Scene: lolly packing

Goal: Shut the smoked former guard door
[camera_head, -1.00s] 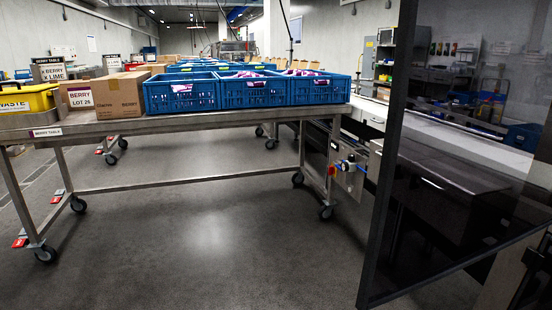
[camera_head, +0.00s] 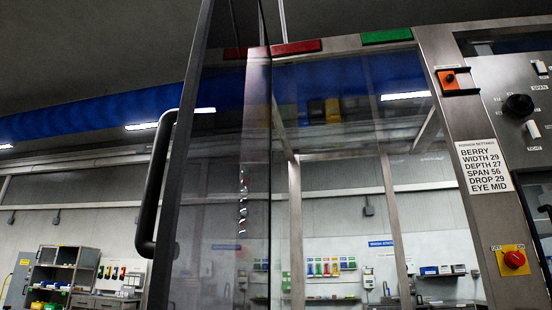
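The smoked former guard door (camera_head: 222,200) stands ajar in the head view, left of centre. It is a dark-tinted clear panel in a dark frame, seen at a steep angle. Its black bar handle (camera_head: 155,185) is on the left edge, and nothing touches it. Behind and to the right is the machine's steel frame (camera_head: 465,150), with clear panes through which the room shows. The door's lower part is out of the picture. Neither of my grippers shows in this view.
Right of the door, a steel post carries a settings label (camera_head: 484,166), a red knob on a yellow plate (camera_head: 514,260) and an orange switch (camera_head: 455,80). A control panel (camera_head: 515,105) is at the far right. Grey shelving (camera_head: 58,275) stands far back left.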

